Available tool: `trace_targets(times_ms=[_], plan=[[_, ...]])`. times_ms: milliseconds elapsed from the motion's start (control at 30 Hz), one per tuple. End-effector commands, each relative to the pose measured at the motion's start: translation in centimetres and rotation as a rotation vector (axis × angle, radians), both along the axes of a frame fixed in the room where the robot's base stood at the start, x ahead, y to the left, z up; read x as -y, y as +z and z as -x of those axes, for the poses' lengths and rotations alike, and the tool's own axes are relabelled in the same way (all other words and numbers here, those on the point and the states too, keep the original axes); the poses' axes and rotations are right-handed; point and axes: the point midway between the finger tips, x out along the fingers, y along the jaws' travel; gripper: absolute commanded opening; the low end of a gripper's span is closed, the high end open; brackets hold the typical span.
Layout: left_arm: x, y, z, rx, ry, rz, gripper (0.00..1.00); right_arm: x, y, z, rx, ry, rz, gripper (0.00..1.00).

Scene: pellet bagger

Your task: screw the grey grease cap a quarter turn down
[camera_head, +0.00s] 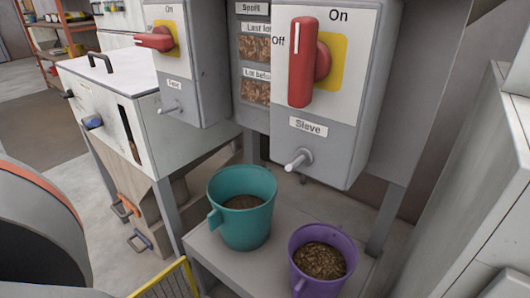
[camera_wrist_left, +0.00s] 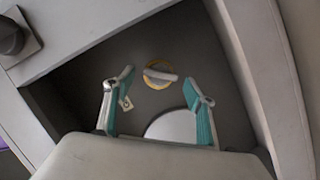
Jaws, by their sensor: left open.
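In the left wrist view, a grey bar-shaped cap (camera_wrist_left: 161,75) sits on a yellow ring against a dark recessed panel. It looks like the grease cap. My left gripper (camera_wrist_left: 160,88) is open, with its two teal-lined fingers spread wide. The cap shows in the gap between the fingertips, beyond them, and neither finger appears to touch it. I cannot tell the exact distance. The grease cap and my left gripper do not show in the head view. My right gripper is in neither view.
In the wrist view, pale frame edges (camera_wrist_left: 262,60) bound the recess; a white disc (camera_wrist_left: 172,127) lies below the cap. In the head view, the Sieve switch box (camera_head: 325,90) hangs above a teal bucket (camera_head: 242,222) and a purple bucket (camera_head: 322,283), both holding brown pellets.

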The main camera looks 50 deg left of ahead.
Motion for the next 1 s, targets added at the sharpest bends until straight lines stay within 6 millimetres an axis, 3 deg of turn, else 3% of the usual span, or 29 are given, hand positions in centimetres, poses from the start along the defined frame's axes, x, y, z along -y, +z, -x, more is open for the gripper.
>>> trace_targets(times_ms=[300,500,700,967,1000], plan=[[-0.5,1.4,6.4,-0.005,-0.001,0.000,0.56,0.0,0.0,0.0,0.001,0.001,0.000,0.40],[-0.7,2.2,9.2,-0.003,-0.001,-0.002,0.56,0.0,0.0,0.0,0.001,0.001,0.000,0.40],[-0.8,2.6,10.3,-0.001,-0.001,-0.001,0.56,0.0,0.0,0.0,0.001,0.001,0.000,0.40],[-0.8,2.6,10.4,-0.001,-0.001,-0.001,0.56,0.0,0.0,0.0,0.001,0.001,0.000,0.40],[-0.8,2.6,10.4,-0.001,-0.001,-0.001,0.45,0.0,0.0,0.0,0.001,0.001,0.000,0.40]])
